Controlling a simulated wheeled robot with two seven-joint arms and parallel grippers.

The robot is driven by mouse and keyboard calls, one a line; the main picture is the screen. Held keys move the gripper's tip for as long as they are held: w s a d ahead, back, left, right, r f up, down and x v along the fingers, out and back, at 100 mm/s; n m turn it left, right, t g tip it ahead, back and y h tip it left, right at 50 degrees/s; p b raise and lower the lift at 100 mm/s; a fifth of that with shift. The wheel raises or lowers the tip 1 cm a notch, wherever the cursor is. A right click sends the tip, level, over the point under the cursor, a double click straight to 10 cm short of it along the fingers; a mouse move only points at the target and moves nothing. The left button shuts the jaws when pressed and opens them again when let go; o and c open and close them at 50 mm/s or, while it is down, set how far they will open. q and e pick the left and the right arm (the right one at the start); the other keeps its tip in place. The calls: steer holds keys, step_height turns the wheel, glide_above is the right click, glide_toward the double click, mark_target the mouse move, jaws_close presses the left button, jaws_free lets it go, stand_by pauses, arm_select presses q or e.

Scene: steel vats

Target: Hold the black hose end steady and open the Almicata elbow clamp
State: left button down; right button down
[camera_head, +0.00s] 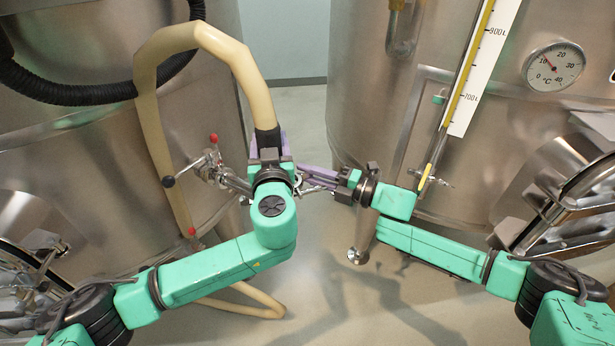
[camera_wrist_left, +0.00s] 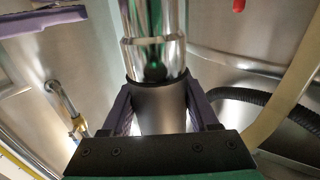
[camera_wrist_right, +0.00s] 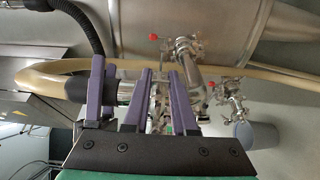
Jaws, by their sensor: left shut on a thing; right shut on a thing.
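The black hose end (camera_head: 267,138) caps the beige hose (camera_head: 205,36) in the head view. My left gripper (camera_head: 268,155) is shut around it. In the left wrist view the black hose end (camera_wrist_left: 160,105) sits between both fingers, against a shiny steel pipe (camera_wrist_left: 152,35). The elbow clamp (camera_wrist_right: 158,95) is a small steel part beside the hose end, partly hidden by purple fingers in the right wrist view. My right gripper (camera_head: 325,181) reaches in from the right and is shut on the clamp. The clamp's exact opening is too small to tell.
Steel vats stand left (camera_head: 80,150) and right (camera_head: 360,90). A red-handled valve (camera_head: 212,165) is left of my left gripper. A black corrugated hose (camera_head: 60,92) hangs at upper left. A level gauge (camera_head: 475,75) and thermometer (camera_head: 553,65) are at right. Floor shows between the vats.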

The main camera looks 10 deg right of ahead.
arm_select(q)
steer(key=shift+r, duration=0.1)
arm_select(e)
steer(key=shift+w+d+n+g+y, duration=0.15)
steer(key=shift+w+n+g+y, duration=0.35)
steer(key=shift+n+g, duration=0.3)
steer(key=shift+g, duration=0.3)
steer(key=c, duration=0.8)
jaws_free()
arm_select(q)
steer(key=shift+w, duration=0.15)
arm_select(e)
steer(key=shift+o, duration=0.4)
steer(key=v, duration=1.2)
steer(key=shift+f, duration=0.15)
